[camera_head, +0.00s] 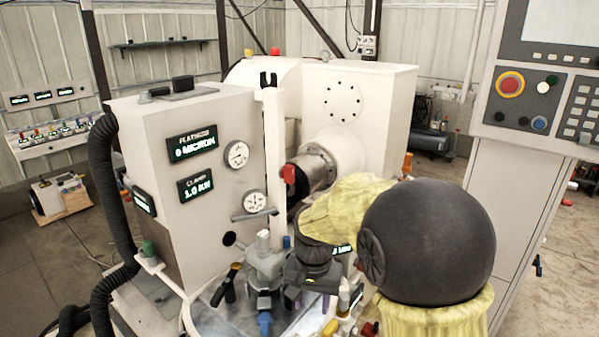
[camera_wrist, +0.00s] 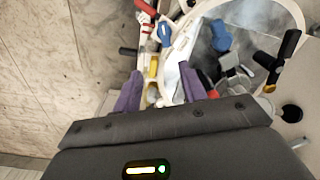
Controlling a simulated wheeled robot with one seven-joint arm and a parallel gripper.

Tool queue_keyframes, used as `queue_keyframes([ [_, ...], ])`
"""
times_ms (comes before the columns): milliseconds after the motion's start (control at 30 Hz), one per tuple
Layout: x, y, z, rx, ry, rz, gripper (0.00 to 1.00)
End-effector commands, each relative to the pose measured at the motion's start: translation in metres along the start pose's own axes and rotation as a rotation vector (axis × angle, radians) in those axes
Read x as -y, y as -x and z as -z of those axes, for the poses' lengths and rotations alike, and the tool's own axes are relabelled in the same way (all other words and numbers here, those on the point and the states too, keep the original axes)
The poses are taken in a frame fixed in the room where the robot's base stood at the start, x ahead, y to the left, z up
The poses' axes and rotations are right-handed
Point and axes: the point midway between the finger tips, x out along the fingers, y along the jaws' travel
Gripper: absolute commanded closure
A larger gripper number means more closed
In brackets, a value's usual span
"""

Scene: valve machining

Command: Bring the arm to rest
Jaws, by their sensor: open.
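My gripper (camera_wrist: 160,90) is open in the wrist view, its two purple fingers apart with nothing held between them. It points down over the machine's cluttered light tray (camera_wrist: 262,18), where small coloured parts and handles lie beyond the fingertips. In the head view my arm reaches in from the right, with a dark round joint (camera_head: 428,242) and a yellow sleeve (camera_head: 345,209). The arm is bent and its wrist is low, close to the grey fixture (camera_head: 264,262) on the tray. The fingertips are hard to make out there.
The white machine housing (camera_head: 215,125) with gauges and displays stands left of the arm, and its spindle (camera_head: 316,168) is just behind the wrist. A control panel (camera_head: 540,85) stands close on the right. A black hose (camera_head: 103,190) runs down the left.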

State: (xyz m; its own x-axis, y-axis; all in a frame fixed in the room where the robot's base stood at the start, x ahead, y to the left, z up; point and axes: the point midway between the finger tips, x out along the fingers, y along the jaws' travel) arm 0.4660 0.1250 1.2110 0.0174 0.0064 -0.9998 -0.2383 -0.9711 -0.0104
Motion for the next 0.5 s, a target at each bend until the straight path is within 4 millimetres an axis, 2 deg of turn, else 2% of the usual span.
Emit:
queue_keyframes([
  [267, -0.074, -0.013, -0.028, -0.083, 0.089, 0.031, 0.58],
  [500, -0.13, -0.026, -0.068, -0.173, 0.19, 0.028, 0.58],
])
